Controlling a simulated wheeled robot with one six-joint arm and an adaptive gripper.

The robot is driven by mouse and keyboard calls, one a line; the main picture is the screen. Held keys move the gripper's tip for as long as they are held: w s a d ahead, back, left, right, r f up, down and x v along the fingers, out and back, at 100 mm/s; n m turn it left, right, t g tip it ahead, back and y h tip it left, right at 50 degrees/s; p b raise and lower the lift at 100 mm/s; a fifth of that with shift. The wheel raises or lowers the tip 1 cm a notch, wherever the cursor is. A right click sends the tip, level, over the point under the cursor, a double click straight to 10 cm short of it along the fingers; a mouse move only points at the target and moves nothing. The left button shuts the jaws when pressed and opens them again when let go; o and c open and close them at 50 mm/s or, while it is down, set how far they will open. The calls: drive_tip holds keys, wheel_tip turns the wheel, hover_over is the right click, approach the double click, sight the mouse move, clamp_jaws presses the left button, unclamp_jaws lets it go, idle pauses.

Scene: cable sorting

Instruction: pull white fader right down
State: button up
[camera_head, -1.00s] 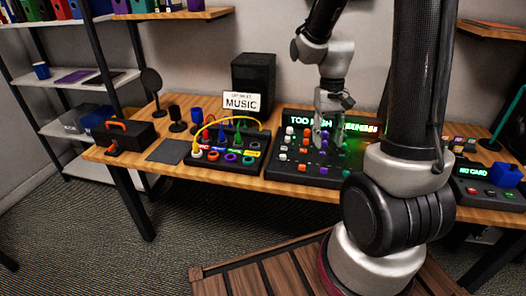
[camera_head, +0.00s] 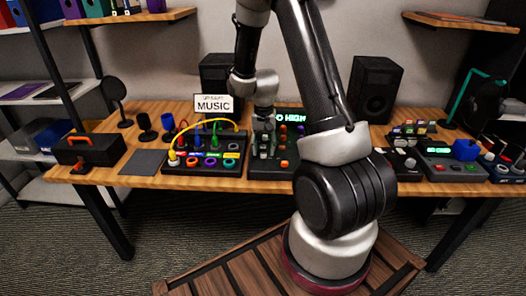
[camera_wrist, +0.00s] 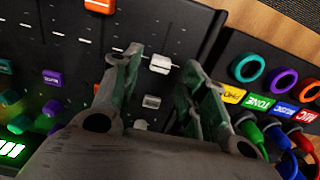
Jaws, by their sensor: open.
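The mixer (camera_head: 262,174) is a black panel on the table with faders and coloured knobs. It also shows in the wrist view (camera_wrist: 190,30). A white fader cap (camera_wrist: 160,63) sits at the right side of the mixer in the wrist view, between my fingertips. My gripper (camera_wrist: 158,68) is open, one finger on each side of the cap; I cannot tell whether either touches it. In the head view my gripper (camera_head: 263,150) is low over the mixer's left part and hides the cap. An orange fader cap (camera_wrist: 100,6) is farther left in the wrist view.
The cable patch box (camera_head: 205,165) stands close to the mixer's left side, with coloured plugs and a yellow cable. White knobs (camera_wrist: 152,101) lie between and below my fingers. The mixer's green display (camera_head: 290,117) is partly hidden by my arm. A speaker (camera_head: 375,90) stands behind.

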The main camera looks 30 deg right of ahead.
sight(263, 165)
drive_tip(key=shift+f, duration=1)
clamp_jaws()
drive_tip(key=shift+s+a, duration=0.6)
drive_tip(key=shift+s, duration=0.3)
drive_tip(key=shift+s+a, duration=0.6)
drive_tip(key=shift+s, duration=0.3)
unclamp_jaws()
wheel_tip(263, 165, up, 12)
